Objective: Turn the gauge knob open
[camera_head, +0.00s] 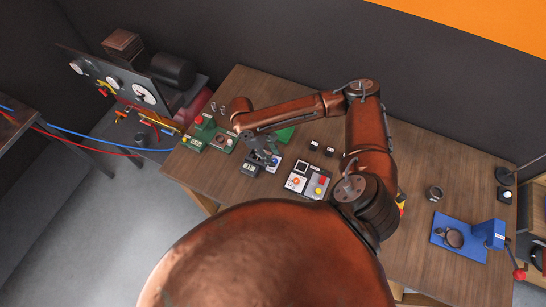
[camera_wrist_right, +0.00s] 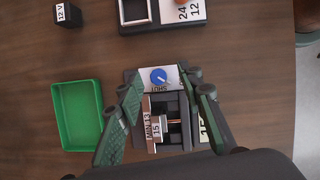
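A blue round knob (camera_wrist_right: 159,76) sits on a white plate marked SHUT, at the top of a dark gauge unit (camera_wrist_right: 135,78). Below it are a metal slider and labels reading MIN 13 and 15. The knob's white plate (camera_head: 273,164) shows small and partly covered in the head view. My right gripper (camera_wrist_right: 164,82) is open, its fingers left and right of the knob with visible gaps; I cannot tell the height between them. In the head view the right gripper (camera_head: 262,156) hangs over the unit. My left gripper is not in view.
A green tray (camera_wrist_right: 77,115) lies left of the unit in the wrist view. A small 12 V block (camera_wrist_right: 68,15) stands beyond it. A panel with a red button (camera_head: 309,182) is right of the gripper in the head view. A blue stand (camera_head: 459,237) is far right.

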